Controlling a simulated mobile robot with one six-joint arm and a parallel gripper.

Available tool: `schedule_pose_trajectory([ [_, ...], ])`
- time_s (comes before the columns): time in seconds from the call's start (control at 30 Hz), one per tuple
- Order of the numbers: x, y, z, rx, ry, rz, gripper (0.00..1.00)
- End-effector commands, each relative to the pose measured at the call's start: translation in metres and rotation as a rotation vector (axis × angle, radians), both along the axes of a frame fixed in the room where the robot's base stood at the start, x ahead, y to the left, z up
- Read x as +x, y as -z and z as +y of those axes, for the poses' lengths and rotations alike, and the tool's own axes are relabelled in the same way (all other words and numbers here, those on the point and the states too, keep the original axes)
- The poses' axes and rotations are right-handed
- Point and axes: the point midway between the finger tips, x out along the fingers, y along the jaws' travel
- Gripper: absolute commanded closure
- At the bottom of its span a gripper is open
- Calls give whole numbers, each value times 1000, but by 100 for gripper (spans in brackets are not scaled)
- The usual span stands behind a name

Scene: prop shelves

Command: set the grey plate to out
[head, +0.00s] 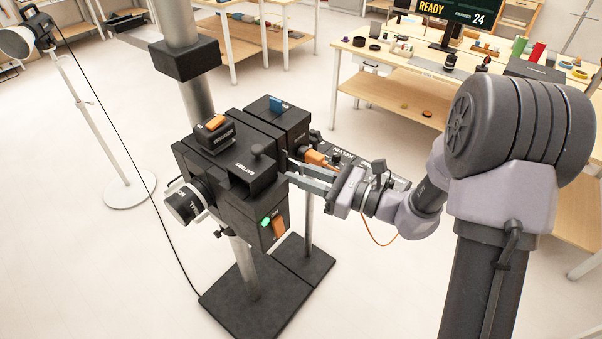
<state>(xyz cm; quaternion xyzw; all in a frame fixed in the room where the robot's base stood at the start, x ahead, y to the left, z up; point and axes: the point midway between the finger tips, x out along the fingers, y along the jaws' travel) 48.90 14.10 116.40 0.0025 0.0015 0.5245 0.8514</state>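A black box device (222,172) stands on a post. It carries a battery block (250,172), a trigger block with an orange switch (215,123), a dial (184,204), and a green light (266,222) above an orange rocker (279,228). My gripper (291,171) reaches in from the right. Its two grey fingers are apart, with tips at the right side of this box. I cannot tell whether they touch anything. I cannot pick out a grey plate with certainty; a dark lettered plate (345,156) shows behind my gripper, partly hidden.
A second black box (275,119) with a blue switch stands close behind, with an orange part (316,157) near my fingers. Black floor bases (240,304) lie below. A lamp stand (92,100) and cable are at left. A wooden table (400,87) is behind. The floor at front left is clear.

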Motion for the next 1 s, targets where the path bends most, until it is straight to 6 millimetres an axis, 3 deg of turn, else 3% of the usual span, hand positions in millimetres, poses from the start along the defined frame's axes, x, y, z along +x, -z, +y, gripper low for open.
schedule_pose_trajectory([
  [0.03,0,0,0,0,0,0,89],
  [0.1,0,0,0,0,-1,0,100],
  [1.0,0,0,0,1,-1,0,100],
])
